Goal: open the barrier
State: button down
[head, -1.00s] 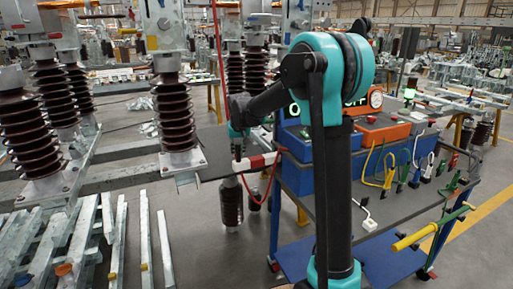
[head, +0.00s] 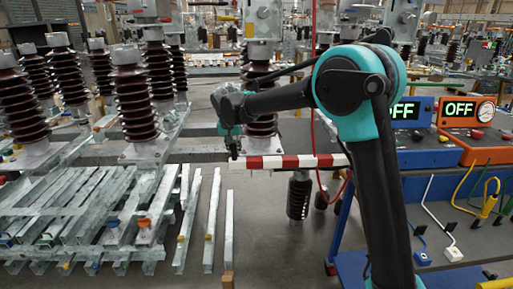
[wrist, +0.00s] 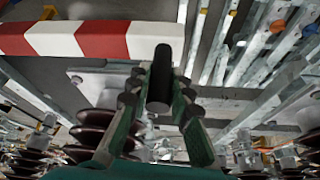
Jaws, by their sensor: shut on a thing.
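The barrier is a red and white striped bar (head: 290,161), lying about level at mid-height in the head view, left of the blue cart. Its striped end also crosses the top left of the wrist view (wrist: 60,38). A dark round handle (wrist: 159,78) sticks out at the bar's free end. My gripper (head: 233,152) is at that left end, pointing down. In the wrist view, the green fingers of my gripper (wrist: 160,95) are shut on the handle, one on each side. The bar's right end is hidden behind my arm.
A blue cart (head: 345,235) with blue and orange boxes reading OFF stands at the right. Brown ribbed insulators (head: 135,95) stand on metal frames at the left and back. Metal beams (head: 180,220) lie at the left front. Grey floor (head: 265,255) is clear below the bar.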

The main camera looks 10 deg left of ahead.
jog(key=s+a, duration=0.2)
jog(key=a, duration=0.4)
jog(key=c, duration=1.4)
grip_release()
jog(key=shift+o, duration=0.2)
jog(key=shift+r, duration=0.1)
jog(key=v, duration=1.1)
jog(key=shift+s+r, duration=0.2)
jog(key=shift+r, duration=0.15)
